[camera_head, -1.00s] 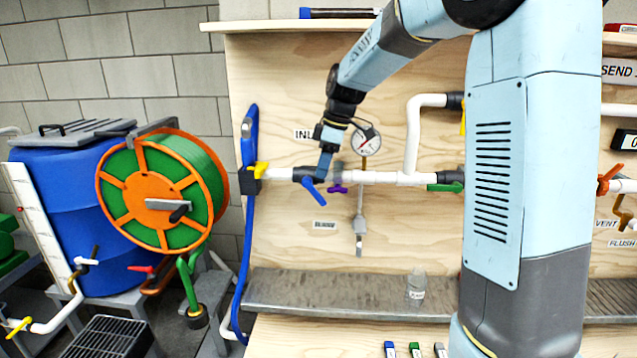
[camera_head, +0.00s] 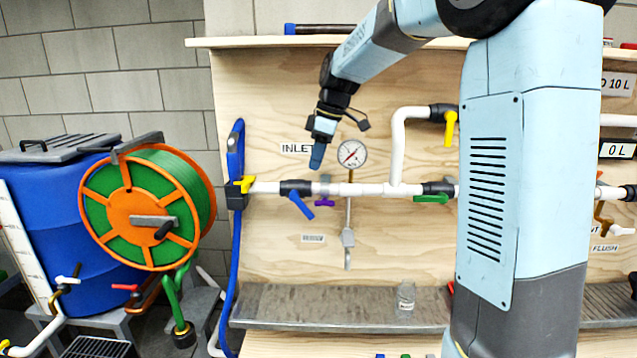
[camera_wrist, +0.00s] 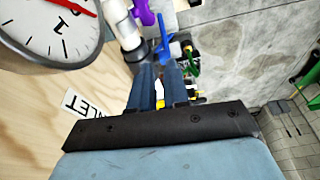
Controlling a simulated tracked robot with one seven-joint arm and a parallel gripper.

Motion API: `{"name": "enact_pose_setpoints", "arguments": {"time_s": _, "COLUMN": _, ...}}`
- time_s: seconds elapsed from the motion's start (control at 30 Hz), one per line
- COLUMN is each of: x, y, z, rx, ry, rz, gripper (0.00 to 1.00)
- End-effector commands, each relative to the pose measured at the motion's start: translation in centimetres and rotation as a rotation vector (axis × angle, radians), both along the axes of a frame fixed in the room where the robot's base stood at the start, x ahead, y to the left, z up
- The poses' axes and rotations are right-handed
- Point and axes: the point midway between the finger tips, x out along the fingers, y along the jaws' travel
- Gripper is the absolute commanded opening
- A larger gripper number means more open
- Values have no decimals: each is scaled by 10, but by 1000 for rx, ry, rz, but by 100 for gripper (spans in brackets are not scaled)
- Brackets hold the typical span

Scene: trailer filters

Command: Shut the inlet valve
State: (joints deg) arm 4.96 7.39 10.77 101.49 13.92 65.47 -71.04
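The inlet valve is a dark fitting on the white pipe, below and right of the INLET sign (camera_head: 298,149). Its blue lever (camera_head: 301,205) slants down to the right, oblique to the pipe. A blue lever (camera_wrist: 164,42) also shows beyond my fingertips in the wrist view. My gripper (camera_head: 317,157) is above the pipe, over the valve, with its fingers pointing down and apart from the lever. In the wrist view my two blue fingers (camera_wrist: 158,80) stand a narrow gap apart with nothing held between them.
A pressure gauge (camera_head: 352,153) is close right of my gripper, and large in the wrist view (camera_wrist: 50,30). A purple lever (camera_head: 324,203) and a green lever (camera_head: 431,199) are along the pipe. A yellow lever (camera_head: 246,184) and blue hose (camera_head: 236,240) are left. A shelf (camera_head: 340,305) runs below.

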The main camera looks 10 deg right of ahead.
Motion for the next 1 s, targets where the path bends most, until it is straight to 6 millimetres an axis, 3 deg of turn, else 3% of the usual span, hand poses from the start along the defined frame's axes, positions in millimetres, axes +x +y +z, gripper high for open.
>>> {"name": "enact_pose_setpoints", "arguments": {"time_s": 0.17, "x": -13, "y": -6, "z": -10, "rx": 47, "ry": 16, "rz": -308, "gripper": 0}}
{"name": "enact_pose_setpoints", "arguments": {"time_s": 0.6, "x": -47, "y": -26, "z": -39, "rx": 257, "ry": 78, "rz": -1177, "gripper": 0}}
{"name": "enact_pose_setpoints", "arguments": {"time_s": 0.8, "x": -53, "y": -30, "z": -45, "rx": 314, "ry": 96, "rz": -1349, "gripper": 0}}
{"name": "enact_pose_setpoints", "arguments": {"time_s": 1.0, "x": -50, "y": -28, "z": -56, "rx": 320, "ry": 101, "rz": -1371, "gripper": 0}}
